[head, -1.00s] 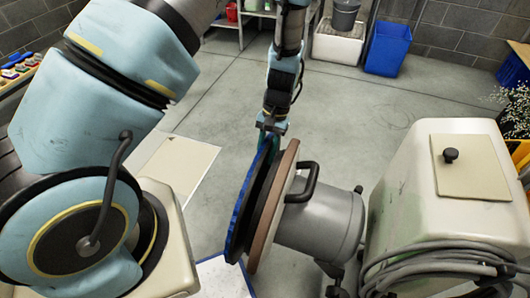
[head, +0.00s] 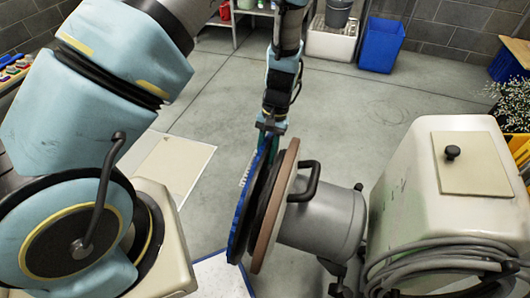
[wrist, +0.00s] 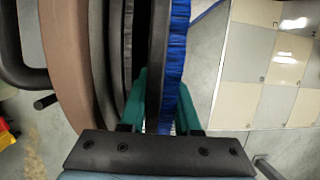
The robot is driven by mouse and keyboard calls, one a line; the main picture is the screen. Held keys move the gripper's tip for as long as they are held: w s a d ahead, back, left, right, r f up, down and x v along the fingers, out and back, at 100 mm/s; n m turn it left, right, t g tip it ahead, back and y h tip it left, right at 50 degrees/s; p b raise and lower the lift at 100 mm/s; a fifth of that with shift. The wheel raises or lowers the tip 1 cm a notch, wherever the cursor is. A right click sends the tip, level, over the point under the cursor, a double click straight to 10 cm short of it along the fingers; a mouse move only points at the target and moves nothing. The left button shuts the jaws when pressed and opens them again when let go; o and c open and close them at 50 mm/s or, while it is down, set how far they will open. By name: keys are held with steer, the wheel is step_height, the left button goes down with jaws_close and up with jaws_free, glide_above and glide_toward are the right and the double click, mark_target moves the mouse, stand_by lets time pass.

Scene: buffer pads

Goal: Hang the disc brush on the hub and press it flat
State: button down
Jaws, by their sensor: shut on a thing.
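The disc brush (head: 238,222), a dark plate with blue bristles, stands nearly upright on edge with its bristles facing left. My gripper (head: 268,140) is shut on its top rim. The wrist view shows the green fingers (wrist: 160,105) on either side of the brush's rim, with the blue bristles (wrist: 174,60) on the right. Right of the brush is the machine's brown-rimmed disc head (head: 275,215) on a grey motor housing (head: 320,225). The brush's dark back is close beside the head and roughly parallel. The hub is hidden between them, so I cannot tell whether they touch.
A black handle (head: 312,178) sticks out above the motor housing. The cream machine body (head: 400,205) with a coiled grey hose (head: 440,262) stands at right. A blue-edged white panel (head: 218,278) lies below the brush. The floor behind is open, with a blue bin (head: 381,47) far back.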

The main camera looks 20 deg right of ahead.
steer(key=shift+s+d, duration=0.25)
steer(key=shift+d, duration=0.05)
stand_by(0.9)
steer(key=shift+f, duration=0.3)
stand_by(0.3)
steer(key=c, duration=1.2)
jaws_free()
steer(key=shift+c, duration=0.7)
steer(key=shift+d+r, duration=0.1)
steer(key=shift+r, duration=0.15)
